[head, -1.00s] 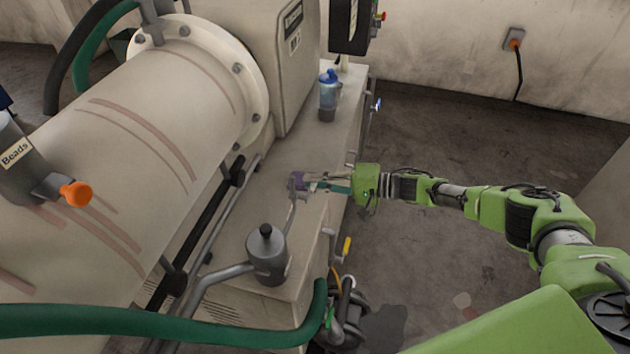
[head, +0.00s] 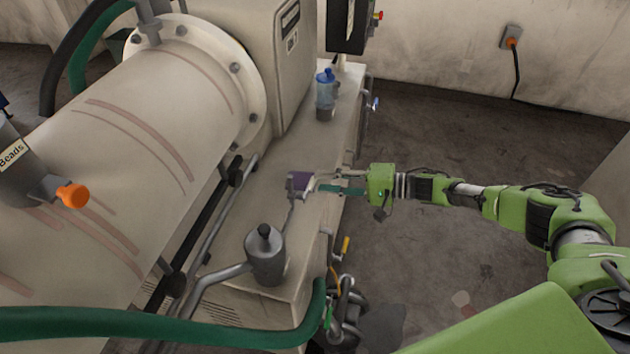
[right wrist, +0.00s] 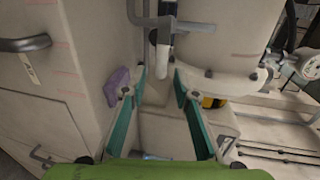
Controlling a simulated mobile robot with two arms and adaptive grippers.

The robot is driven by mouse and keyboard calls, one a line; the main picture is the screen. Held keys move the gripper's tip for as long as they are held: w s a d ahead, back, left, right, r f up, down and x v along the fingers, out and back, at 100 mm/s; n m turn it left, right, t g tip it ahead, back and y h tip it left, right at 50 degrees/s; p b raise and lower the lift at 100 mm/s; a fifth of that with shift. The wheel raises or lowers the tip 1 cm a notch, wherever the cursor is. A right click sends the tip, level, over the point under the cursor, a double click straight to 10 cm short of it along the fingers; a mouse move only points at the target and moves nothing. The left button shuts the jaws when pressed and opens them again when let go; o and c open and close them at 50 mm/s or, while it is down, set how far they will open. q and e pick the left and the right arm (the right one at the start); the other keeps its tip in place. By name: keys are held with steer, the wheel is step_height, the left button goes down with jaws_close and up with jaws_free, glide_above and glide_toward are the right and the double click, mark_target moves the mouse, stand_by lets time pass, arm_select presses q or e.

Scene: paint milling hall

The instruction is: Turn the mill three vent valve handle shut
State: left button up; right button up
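My right gripper (head: 322,187) is over the ledge of the mill, just right of a small purple thing (head: 299,182), perhaps a cloth. In the right wrist view its teal-padded fingers (right wrist: 160,82) stand apart with nothing between them. The purple thing (right wrist: 117,84) lies outside the left finger there. A grey pipe fitting (right wrist: 164,45) with a crossbar shows beyond the fingertips. A small yellow handle (head: 346,246) and a blue one (head: 376,103) sit on the ledge's right side. I cannot tell which is the mill three vent valve handle. My left gripper is not in view.
The large cream drum (head: 130,130) fills the left. A grey pot (head: 265,255) and a blue-topped bottle (head: 326,95) stand on the ledge. A green hose (head: 150,325) crosses the front. An orange knob (head: 73,195) sticks out at left. The floor right of the mill is open.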

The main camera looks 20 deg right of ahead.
steer(key=v, duration=0.8)
